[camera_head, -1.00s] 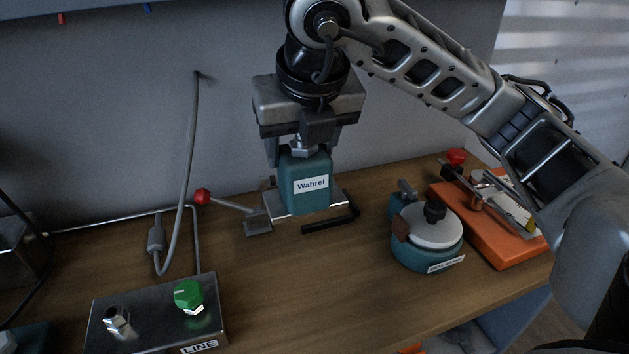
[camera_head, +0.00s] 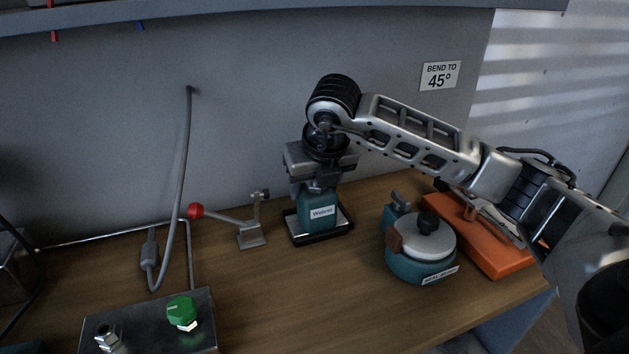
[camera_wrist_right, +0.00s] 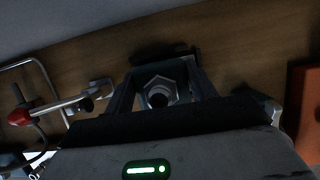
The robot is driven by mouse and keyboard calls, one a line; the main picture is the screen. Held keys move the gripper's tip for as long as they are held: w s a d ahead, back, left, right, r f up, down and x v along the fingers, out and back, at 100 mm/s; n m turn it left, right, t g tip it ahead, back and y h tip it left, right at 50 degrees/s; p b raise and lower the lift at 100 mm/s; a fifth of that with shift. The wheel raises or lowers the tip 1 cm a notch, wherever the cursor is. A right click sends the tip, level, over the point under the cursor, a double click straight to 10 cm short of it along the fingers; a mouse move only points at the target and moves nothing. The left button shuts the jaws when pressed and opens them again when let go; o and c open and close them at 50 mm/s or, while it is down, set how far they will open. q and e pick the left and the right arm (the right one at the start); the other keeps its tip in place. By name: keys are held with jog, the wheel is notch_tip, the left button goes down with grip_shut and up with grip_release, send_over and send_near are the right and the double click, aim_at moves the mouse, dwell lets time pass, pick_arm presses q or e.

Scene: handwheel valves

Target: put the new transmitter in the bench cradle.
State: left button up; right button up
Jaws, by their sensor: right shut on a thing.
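The new transmitter (camera_head: 317,213) is a teal block labelled "Wabrel". It stands upright, with a flat silver plate at its foot. The plate appears to lie within the black rim of the bench cradle (camera_head: 322,239); whether it rests fully on the bottom I cannot tell. My right gripper (camera_head: 318,186) is above it, shut on its top fitting. In the right wrist view a hex fitting (camera_wrist_right: 158,92) shows between the fingers of my right gripper (camera_wrist_right: 160,84). The transmitter's back is hidden. My left gripper is not in view.
A lever clamp with a red knob (camera_head: 195,211) stands just left of the cradle. A teal round pot-like device (camera_head: 421,255) stands to the right, before an orange base (camera_head: 487,243). A steel box with a green knob (camera_head: 182,312) is front left. A grey cable (camera_head: 184,150) hangs behind.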

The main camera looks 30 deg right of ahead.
jog(key=shift+f, duration=0.15)
jog(key=o, duration=1.7)
jog(key=v, duration=1.2)
jog(key=shift+s, duration=0.1)
jog(key=shift+a, duration=0.1)
